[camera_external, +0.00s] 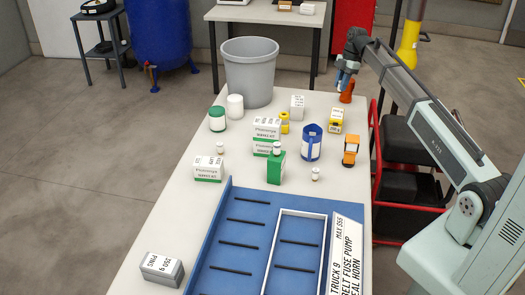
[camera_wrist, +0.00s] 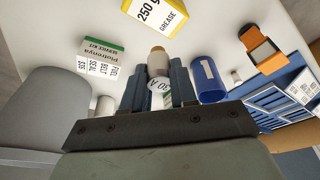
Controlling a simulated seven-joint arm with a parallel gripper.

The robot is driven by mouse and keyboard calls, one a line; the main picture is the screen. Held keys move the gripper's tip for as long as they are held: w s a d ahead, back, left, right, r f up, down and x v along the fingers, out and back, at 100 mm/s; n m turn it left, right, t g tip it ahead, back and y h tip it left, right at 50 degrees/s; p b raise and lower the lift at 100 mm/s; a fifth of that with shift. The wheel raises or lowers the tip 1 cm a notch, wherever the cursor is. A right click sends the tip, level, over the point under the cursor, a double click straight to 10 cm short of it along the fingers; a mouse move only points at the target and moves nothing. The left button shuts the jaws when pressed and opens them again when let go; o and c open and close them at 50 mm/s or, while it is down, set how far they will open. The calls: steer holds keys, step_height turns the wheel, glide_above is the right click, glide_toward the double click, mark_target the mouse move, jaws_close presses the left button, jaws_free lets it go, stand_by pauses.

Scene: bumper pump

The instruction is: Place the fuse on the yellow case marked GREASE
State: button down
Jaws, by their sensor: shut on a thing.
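The fuse (camera_wrist: 159,66), a small pale cylinder with a tan cap and a "30 A" label, is held between the two fingers of my gripper (camera_wrist: 159,85) in the wrist view. My gripper (camera_external: 345,80) is raised over the far right end of the table in the external view, where the fuse cannot be made out. The yellow case marked GREASE (camera_wrist: 155,14) lies beyond the fuse at the top of the wrist view, apart from it. The yellow case (camera_external: 336,120) with a white label stands near the table's right edge, nearer the camera than my gripper.
An orange-and-black item (camera_external: 351,150), a blue mug (camera_external: 311,142) and a white box (camera_external: 297,106) stand near the case. A grey bin (camera_external: 249,73) stands at the far left. A blue tray (camera_external: 245,225) fills the near end.

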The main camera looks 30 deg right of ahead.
steer(key=shift+f, duration=5)
steer(key=shift+f, duration=0.1)
steer(key=c, duration=0.9)
jaws_free()
steer(key=v, duration=1.2)
